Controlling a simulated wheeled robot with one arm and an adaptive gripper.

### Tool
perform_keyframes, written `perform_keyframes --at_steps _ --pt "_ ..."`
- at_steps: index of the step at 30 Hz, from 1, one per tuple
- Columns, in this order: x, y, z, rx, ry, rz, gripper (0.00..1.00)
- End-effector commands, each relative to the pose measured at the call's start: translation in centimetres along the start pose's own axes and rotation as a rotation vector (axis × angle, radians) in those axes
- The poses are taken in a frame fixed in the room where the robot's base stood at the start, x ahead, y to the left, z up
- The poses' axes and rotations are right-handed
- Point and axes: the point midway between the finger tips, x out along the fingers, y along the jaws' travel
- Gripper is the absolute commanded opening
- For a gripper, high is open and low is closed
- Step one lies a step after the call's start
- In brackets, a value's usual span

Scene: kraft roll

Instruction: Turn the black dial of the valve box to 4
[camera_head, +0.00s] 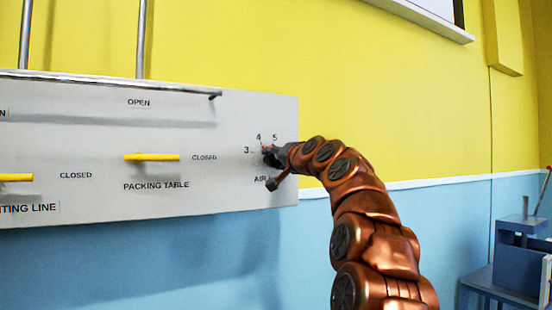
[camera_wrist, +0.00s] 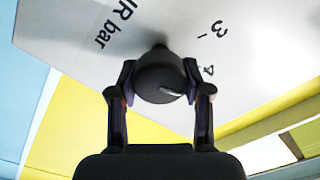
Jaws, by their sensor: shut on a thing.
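The black dial (camera_wrist: 155,82) of the valve box sits between the two fingers of my gripper (camera_wrist: 160,72) in the wrist view, one finger on each side. A short white mark shows on its lower right side. The printed 3 and 4 lie to the right of the dial; the 4 is partly near my right finger. I cannot tell exactly which number the mark points to. In the head view my gripper (camera_head: 270,155) is at the right end of the white valve box (camera_head: 225,185), and it hides most of the dial. The numbers 3, 4 and 5 show above it.
Two yellow handles, one at PACKING TABLE (camera_head: 152,157) and one farther left (camera_head: 15,177), stick out from the box. Metal pipes (camera_head: 142,40) rise above it. A blue machine (camera_head: 520,255) stands at the lower right.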

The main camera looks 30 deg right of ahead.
Motion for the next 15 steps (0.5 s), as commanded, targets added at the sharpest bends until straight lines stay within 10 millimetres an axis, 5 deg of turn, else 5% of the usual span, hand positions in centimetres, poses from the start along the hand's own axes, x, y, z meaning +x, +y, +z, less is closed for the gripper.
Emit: perform_keyframes --at_steps 7,8,15 --pt "-0.04 0.01 -0.09 -0.001 0.002 0.000 0.14" --pt "-0.04 0.01 -0.09 -0.001 0.002 0.000 0.50" --pt "-0.02 0.01 -0.05 -0.001 0.001 0.000 0.73"
